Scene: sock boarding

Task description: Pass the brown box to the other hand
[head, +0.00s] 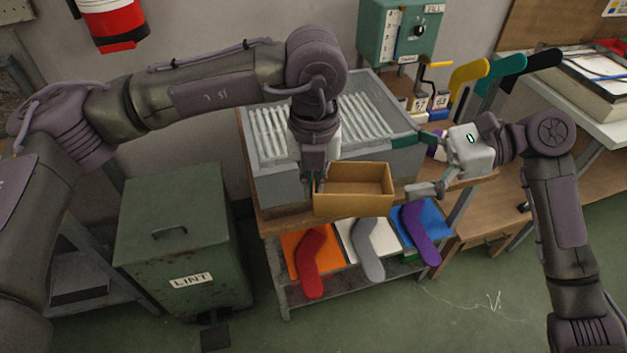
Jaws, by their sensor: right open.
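The brown box (352,204) is open-topped and empty, held level in front of the grey slotted basin. My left gripper (315,186) comes down from above and is shut on the box's left wall; its fingertips are partly hidden. My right gripper (407,166) is open and empty just right of the box. Its two fingers point left towards the box's right end, one further back and one nearer, with a small gap to the box.
The grey basin (262,180) stands on a wooden bench behind the box. Red (312,265), grey (367,250) and purple (420,235) socks lie on a lower shelf. A green lint bin (178,250) stands left. Yellow, teal and black sock forms stand behind my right gripper.

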